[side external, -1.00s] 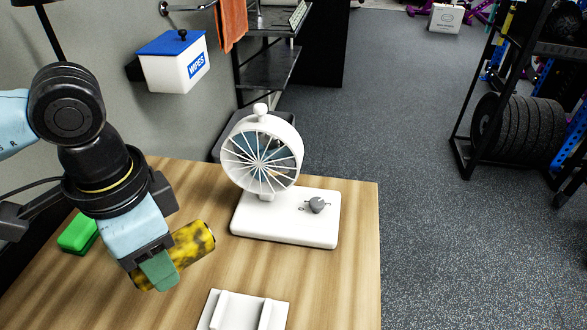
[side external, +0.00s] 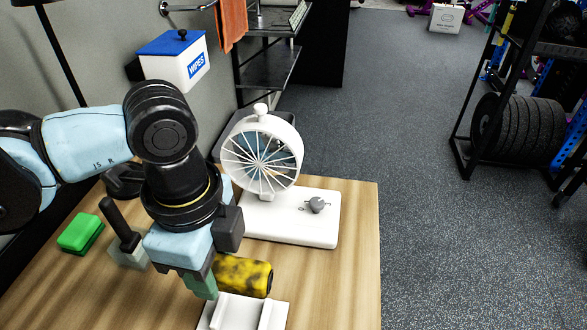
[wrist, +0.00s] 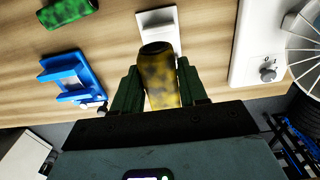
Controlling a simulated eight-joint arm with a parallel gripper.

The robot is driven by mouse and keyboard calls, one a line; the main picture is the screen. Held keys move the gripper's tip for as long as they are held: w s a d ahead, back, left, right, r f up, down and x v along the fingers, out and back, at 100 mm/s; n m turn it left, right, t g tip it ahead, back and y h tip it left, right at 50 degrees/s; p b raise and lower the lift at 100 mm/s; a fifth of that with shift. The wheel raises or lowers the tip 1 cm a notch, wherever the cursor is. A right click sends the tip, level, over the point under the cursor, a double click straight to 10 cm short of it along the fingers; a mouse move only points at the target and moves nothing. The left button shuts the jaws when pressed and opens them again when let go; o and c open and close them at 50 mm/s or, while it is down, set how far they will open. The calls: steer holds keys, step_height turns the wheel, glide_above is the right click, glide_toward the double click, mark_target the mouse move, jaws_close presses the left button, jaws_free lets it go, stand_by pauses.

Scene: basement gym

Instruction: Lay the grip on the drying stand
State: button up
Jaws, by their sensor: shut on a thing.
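The grip is a yellow and black mottled cylinder (side external: 243,275), lying roughly level across the side view. My gripper (side external: 205,284) is shut on its left part, with green fingers on either side. The white drying stand (side external: 280,318), with two raised ridges, lies at the table's front, partly cut off by the picture's bottom edge. The grip is just behind and partly over the stand in this view; its exact height is unclear. In the wrist view the grip (wrist: 160,78) sits between the fingers, its dark end overlapping the stand (wrist: 158,19).
A white fan (side external: 262,155) on a white base with a grey knob (side external: 318,205) stands behind the stand. A green block (side external: 80,232) is at left. The wrist view shows a blue holder (wrist: 70,77) and a green mottled cylinder (wrist: 66,11). Table right of the stand is clear.

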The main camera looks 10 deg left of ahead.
steer(key=shift+f, duration=0.15)
steer(key=shift+f, duration=3.35)
steer(key=shift+f, duration=1.5)
steer(key=o, duration=1.2)
steer(key=shift+c, duration=0.2)
step_height(320, 180, up, 12)
steer(key=shift+a, duration=0.1)
steer(key=w+a+n+t, duration=0.2)
steer(key=a+n, duration=0.7)
steer(key=a, duration=0.6)
steer(key=w+a+f+n+t, duration=0.1)
steer(key=w+a+n+t, duration=0.2)
steer(key=a+n, duration=0.6)
steer(key=a+t, duration=0.2)
steer(key=a, duration=0.4)
